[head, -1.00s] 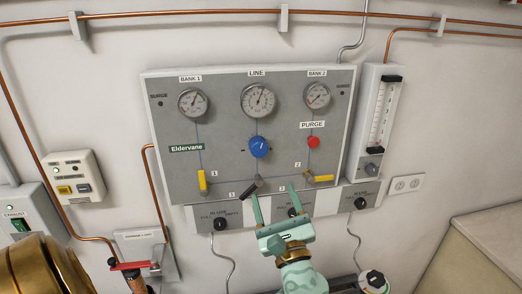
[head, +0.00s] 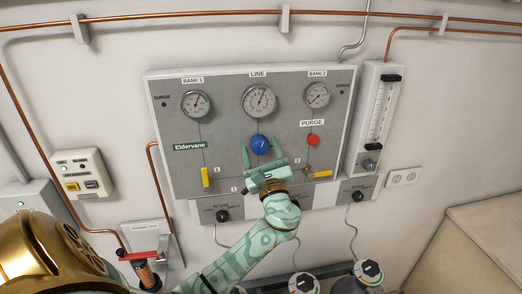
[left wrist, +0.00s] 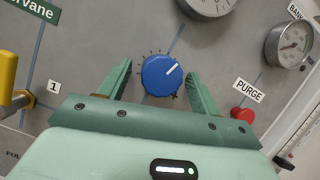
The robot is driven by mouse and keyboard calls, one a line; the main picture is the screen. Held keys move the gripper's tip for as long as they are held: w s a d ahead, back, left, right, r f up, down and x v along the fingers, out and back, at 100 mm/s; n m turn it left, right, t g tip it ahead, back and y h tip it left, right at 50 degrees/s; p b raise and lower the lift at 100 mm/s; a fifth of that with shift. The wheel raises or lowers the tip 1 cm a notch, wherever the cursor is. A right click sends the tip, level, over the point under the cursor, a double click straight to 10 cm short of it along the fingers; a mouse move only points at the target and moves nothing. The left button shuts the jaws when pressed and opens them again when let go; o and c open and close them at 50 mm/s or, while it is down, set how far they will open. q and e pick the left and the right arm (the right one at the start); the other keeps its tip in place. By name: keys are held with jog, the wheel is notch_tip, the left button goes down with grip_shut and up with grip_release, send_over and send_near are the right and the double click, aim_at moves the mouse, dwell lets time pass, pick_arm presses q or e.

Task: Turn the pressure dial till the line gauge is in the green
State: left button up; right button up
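The blue pressure dial (head: 259,144) sits on the grey panel below the line gauge (head: 259,100), with a white pointer mark. In the left wrist view the blue dial (left wrist: 161,75) lies beyond and between the fingertips, its mark pointing up and right. The line gauge (left wrist: 207,5) is cut off at the top there. Its needle points up and slightly right in the head view; its coloured zones are too small to tell. My left gripper (head: 263,153) is open, its fingers (left wrist: 158,78) on either side of the dial, apparently not touching it. My right gripper is not in view.
The red purge button (head: 313,140) is to the dial's right. A yellow-handled valve (head: 206,177) is at left and another (head: 322,174) at right, close to my gripper. The bank gauges (head: 196,103) (head: 317,95) flank the line gauge. A flow meter (head: 379,115) stands further right.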

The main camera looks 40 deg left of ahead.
pick_arm(q)
jog(key=c, duration=0.9)
jog(key=shift+o, duration=0.2)
jog(key=n+g+b, duration=0.1)
jog(key=n+b, duration=0.2)
jog(key=shift+f+g+y+b, duration=0.3)
jog(key=shift+g, duration=0.1)
jog(key=shift+w+r+n, duration=0.1)
jog(key=shift+r+n, duration=0.05)
jog(key=shift+n, duration=0.15)
jog(key=shift+r, duration=0.15)
jog(key=o, duration=1)
jog(key=shift+c, duration=0.2)
